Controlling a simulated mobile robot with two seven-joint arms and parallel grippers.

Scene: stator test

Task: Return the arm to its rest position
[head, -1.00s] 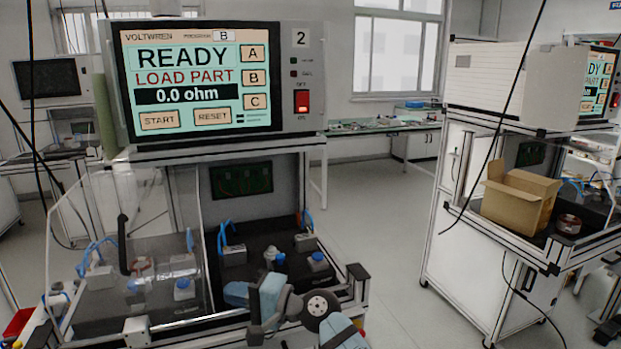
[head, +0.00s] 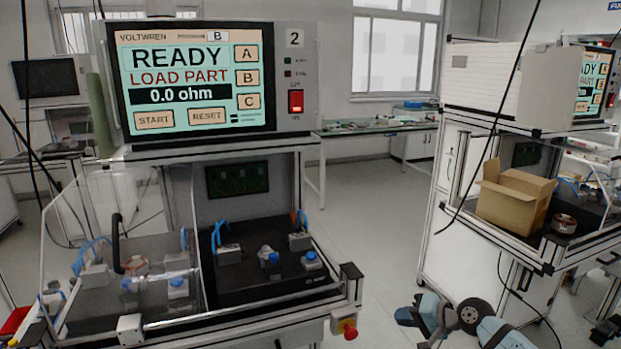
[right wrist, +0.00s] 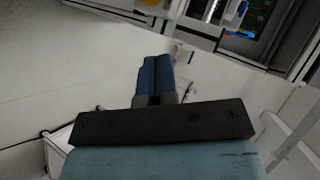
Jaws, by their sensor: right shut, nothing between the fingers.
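My right gripper (head: 406,316) is low in the head view, in front of the gap between the two test stations. It is clear of the near station's bench and touches nothing I can see. In the right wrist view its blue fingers (right wrist: 155,80) are together with nothing between them. The near test station's screen (head: 191,78) reads READY, LOAD PART, 0.0 ohm. A copper-coloured ring (head: 136,265), likely a stator, sits behind the clear panel on the left of its dark bench. The right half of the bench (head: 285,284) holds clamps and blue-capped posts. My left gripper is out of view.
A second station stands at the right, with an open cardboard box (head: 512,198) and a copper-coloured ring (head: 564,223) on its shelf. A red stop knob (head: 349,331) is at the near bench's front corner. Grey floor (head: 375,225) is free between the stations.

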